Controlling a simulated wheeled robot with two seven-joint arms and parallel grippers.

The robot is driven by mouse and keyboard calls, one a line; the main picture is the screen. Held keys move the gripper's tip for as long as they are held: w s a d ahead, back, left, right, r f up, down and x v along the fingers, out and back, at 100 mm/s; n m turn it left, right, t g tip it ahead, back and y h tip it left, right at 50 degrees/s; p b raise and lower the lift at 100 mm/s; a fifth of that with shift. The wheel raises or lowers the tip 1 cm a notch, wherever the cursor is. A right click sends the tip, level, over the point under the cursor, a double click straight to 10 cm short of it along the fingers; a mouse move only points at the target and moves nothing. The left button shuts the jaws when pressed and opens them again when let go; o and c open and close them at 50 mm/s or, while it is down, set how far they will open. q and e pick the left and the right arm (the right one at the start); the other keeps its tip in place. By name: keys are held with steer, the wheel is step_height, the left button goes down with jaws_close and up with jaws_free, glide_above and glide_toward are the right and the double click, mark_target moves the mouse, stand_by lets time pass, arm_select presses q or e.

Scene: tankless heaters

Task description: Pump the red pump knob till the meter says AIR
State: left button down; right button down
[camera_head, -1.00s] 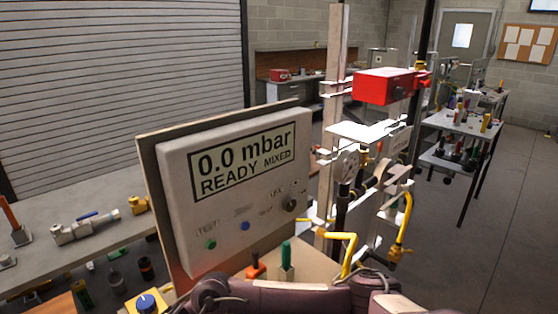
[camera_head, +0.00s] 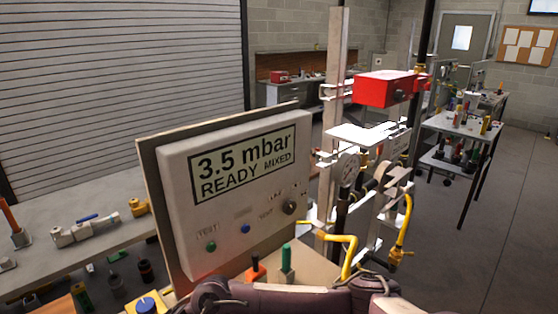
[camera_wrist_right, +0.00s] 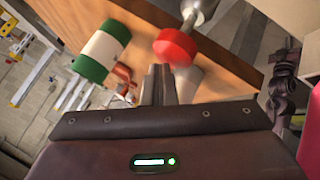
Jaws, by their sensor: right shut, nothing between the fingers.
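The red pump knob (camera_wrist_right: 176,47) is a round red cap on a metal shaft in the right wrist view. My right gripper (camera_wrist_right: 158,72) is shut and empty, with its fingertips just below the knob in that picture. They look very close to it; I cannot tell if they touch. The meter (camera_head: 235,190) is a pale panel whose screen (camera_head: 244,164) reads "3.5 mbar READY MIXED". In the head view my arm parts fill the bottom edge, and the right fingertips do not show. My left gripper is in neither current view.
A green and white cylinder (camera_wrist_right: 103,50) lies beside the knob. In the head view, green (camera_head: 286,262) and orange (camera_head: 255,272) handled items stand before the meter. Yellow pipes (camera_head: 348,250) and a gauge (camera_head: 347,171) are to its right. A bench (camera_head: 85,205) with fittings is at left.

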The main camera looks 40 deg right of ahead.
steer(key=shift+r, duration=0.25)
step_height(320, 180, up, 6)
steer(key=p, duration=0.5)
steer(key=shift+r+p, duration=0.15)
steer(key=shift+p, duration=0.25)
stand_by(2.2)
